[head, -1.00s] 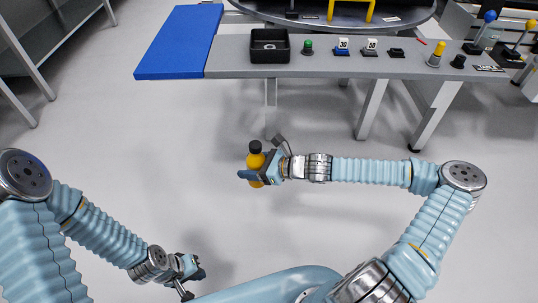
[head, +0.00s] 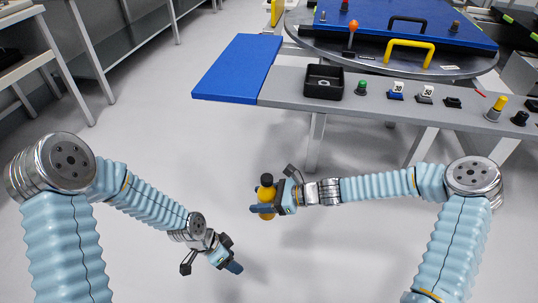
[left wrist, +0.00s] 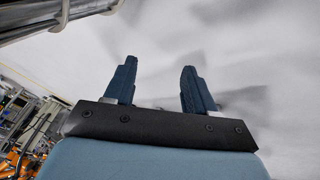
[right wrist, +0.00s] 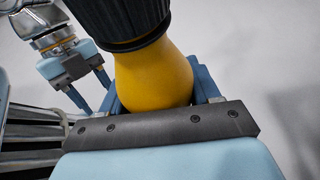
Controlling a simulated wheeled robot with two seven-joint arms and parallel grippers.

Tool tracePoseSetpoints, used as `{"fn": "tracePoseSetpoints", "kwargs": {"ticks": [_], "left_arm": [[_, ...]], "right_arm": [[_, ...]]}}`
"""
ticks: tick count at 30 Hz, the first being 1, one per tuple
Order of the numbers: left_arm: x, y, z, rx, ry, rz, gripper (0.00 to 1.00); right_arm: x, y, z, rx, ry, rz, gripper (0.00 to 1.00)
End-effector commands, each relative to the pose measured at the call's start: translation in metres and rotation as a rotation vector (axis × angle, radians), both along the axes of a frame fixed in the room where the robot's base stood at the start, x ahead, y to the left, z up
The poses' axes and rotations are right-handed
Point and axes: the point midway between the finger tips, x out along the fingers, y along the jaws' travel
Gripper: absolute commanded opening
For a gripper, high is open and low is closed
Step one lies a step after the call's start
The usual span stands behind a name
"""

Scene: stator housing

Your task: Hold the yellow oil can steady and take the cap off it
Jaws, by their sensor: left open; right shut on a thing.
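The yellow oil can (head: 266,194) is held in the air over the floor by my right gripper (head: 270,210), which is shut on its body. Its black cap (head: 266,179) sits on top. In the right wrist view the yellow body (right wrist: 155,78) is between the fingers, and the dark ribbed cap (right wrist: 115,18) is on it, cut off by the top edge. My left gripper (head: 232,264) is lower and to the left of the can, apart from it. In the left wrist view its fingers (left wrist: 160,82) are open with nothing between them.
A grey bench (head: 300,93) stands beyond my arms. It carries a black tray (head: 322,83), a green button (head: 362,88) and a yellow-topped piece (head: 497,107). A blue board (head: 235,68) is at its left end. The floor around the grippers is clear.

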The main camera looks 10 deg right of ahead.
Motion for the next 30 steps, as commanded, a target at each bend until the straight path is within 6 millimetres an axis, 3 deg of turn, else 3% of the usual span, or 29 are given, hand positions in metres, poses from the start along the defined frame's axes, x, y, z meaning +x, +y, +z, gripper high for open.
{"fn": "tracePoseSetpoints", "kwargs": {"ticks": [1, 8, 13, 18, 24, 30], "left_arm": [[0.015, -0.005, 0.016, 0.004, -0.078, -0.182, 0.55], [0.065, -0.014, 0.096, 0.085, -0.384, -1.083, 0.55], [0.099, -0.022, 0.171, 0.173, -0.523, -1.745, 0.55], [0.12, -0.063, 0.243, 0.19, -0.564, -2.309, 0.55], [0.124, -0.112, 0.287, 0.107, -0.585, -2.611, 0.55], [0.122, -0.126, 0.296, 0.061, -0.59, -2.698, 0.55]], "right_arm": [[0.0, 0.0, 0.001, 0.001, 0.0, 0.0, 0.0], [0.0, 0.0, 0.001, 0.001, 0.0, 0.0, 0.0], [0.0, 0.0, 0.001, 0.001, 0.0, 0.0, 0.0], [0.0, 0.0, 0.0, 0.001, 0.0, 0.0, 0.0], [0.0, 0.0, 0.001, 0.001, 0.0, 0.0, 0.0], [0.0, 0.0, 0.001, 0.001, 0.0, 0.0, 0.0]]}}
